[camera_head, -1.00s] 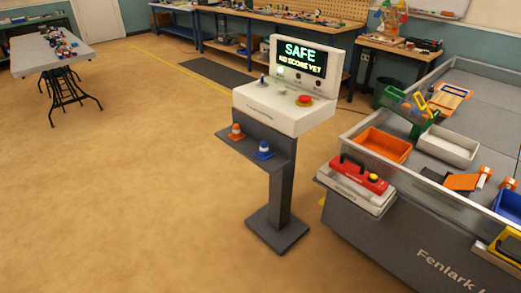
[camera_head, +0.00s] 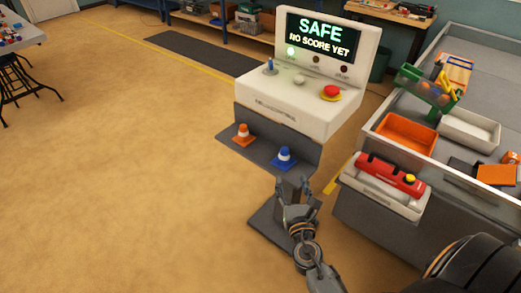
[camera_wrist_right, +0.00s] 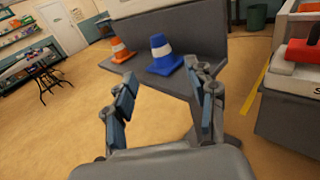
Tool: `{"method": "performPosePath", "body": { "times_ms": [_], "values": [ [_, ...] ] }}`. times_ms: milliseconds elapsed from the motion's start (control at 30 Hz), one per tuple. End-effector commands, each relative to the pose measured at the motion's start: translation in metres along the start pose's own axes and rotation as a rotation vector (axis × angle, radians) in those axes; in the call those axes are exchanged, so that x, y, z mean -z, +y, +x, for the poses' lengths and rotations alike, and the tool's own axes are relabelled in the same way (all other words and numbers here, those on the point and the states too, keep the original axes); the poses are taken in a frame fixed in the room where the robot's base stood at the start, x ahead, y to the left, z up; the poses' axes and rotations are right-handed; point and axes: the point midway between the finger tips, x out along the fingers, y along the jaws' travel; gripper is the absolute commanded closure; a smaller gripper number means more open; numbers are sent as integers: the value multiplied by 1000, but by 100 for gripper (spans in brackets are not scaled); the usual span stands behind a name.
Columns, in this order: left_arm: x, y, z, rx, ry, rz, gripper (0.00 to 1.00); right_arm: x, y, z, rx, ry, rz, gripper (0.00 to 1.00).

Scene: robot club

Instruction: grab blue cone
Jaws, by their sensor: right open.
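The blue cone (camera_head: 284,157) with a white band stands upright on the right part of the grey shelf (camera_head: 258,150) under the console. It also shows in the right wrist view (camera_wrist_right: 163,56), ahead of the fingers and a little right of centre. My right gripper (camera_head: 294,183) is open and empty, just below and in front of the blue cone, apart from it. In the wrist view its two fingers (camera_wrist_right: 165,92) are spread wide with floor and shelf between them. My left gripper is not in view.
An orange cone (camera_head: 243,135) stands on the same shelf, left of the blue one. The console (camera_head: 291,118) with a red button rises above the shelf. A walled table (camera_head: 375,205) with a red device (camera_head: 389,175) stands close at right.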

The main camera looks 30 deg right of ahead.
Motion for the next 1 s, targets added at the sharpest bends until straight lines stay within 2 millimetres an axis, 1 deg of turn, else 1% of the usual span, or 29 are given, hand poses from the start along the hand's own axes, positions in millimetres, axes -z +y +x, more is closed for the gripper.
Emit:
{"method": "performPosePath", "body": {
  "times_ms": [33,100,300,400,500,667,900,1000],
  "values": [
    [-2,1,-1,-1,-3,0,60,-5,-1,4,2,-10,-16,44],
    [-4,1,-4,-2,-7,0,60,-7,-1,14,2,-14,-22,44],
    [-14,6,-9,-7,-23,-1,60,-7,0,55,2,-12,-18,44],
    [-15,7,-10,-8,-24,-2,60,-6,0,71,1,-11,-16,44],
    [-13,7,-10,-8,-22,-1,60,-6,0,82,1,-10,-16,44],
    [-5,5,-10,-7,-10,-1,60,-6,0,92,1,-10,-15,44],
    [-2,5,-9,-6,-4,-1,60,-6,4,127,0,-10,-15,44],
    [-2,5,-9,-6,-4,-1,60,-6,4,135,0,-9,-14,44]
  ]
}}
